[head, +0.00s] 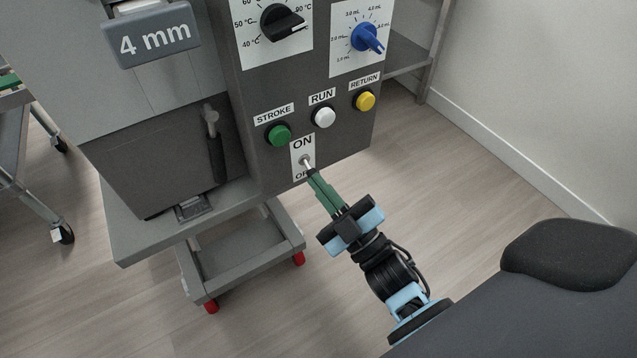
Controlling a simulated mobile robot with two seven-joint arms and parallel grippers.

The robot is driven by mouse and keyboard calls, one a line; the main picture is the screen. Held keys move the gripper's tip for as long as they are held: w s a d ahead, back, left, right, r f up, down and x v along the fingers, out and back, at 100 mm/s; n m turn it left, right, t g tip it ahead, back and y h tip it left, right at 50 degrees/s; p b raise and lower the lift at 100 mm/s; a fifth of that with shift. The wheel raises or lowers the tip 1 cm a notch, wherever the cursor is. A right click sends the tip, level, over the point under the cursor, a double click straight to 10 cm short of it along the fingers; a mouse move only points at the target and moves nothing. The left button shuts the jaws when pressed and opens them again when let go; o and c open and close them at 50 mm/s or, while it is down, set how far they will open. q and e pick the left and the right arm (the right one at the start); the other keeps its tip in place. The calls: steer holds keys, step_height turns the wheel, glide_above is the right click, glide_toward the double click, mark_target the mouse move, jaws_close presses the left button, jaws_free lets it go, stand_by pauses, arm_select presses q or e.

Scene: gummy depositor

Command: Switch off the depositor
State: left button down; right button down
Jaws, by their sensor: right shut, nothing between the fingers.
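The depositor (262,95) is a grey machine with a control panel on its right side. Its power switch (305,161) is a small metal toggle on a white plate marked ON above and OFF below. My right gripper (311,174) is shut, with its green fingertips at the toggle, just below it. I cannot tell whether the tips touch the toggle. The fingertips partly cover the OFF label. The toggle's exact position is hard to tell at this size. My left gripper is not in view.
Above the switch are a green STROKE button (278,135), a white RUN button (323,117) and a yellow RETURN button (364,101). Higher sit a black temperature knob (283,22) and a blue volume knob (367,38). The floor right of the machine is clear.

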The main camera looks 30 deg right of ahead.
steer(key=v, duration=0.7)
steer(key=shift+w, duration=0.1)
